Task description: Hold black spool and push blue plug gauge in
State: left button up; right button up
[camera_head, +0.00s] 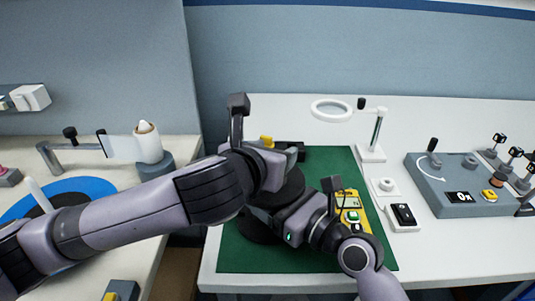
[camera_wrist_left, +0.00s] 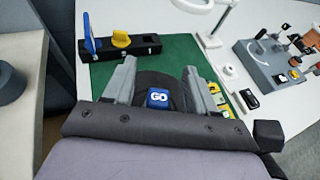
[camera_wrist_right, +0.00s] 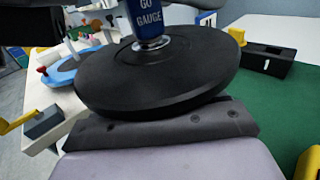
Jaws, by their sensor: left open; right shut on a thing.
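The black spool (camera_wrist_right: 150,78) fills the middle of the right wrist view, over the green mat; it also shows in the head view (camera_head: 291,188), partly covered by my arms. The blue plug gauge (camera_wrist_right: 149,18), marked GO, stands upright at the spool's centre, with a shiny metal part at its base. In the left wrist view the gauge (camera_wrist_left: 158,98) sits between the spread fingers of my left gripper (camera_wrist_left: 161,68), which is open. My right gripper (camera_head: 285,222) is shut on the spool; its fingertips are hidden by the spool.
A black holder (camera_wrist_left: 125,50) with a yellow-handled piece and a blue upright piece lies at the mat's (camera_wrist_left: 187,58) back. A yellow meter (camera_head: 350,215) lies right of the spool. A ring lamp (camera_head: 333,109) and grey control box (camera_head: 440,185) stand farther right.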

pick_arm(q)
jog(key=v, duration=1.2)
jog(key=shift+a, duration=0.1)
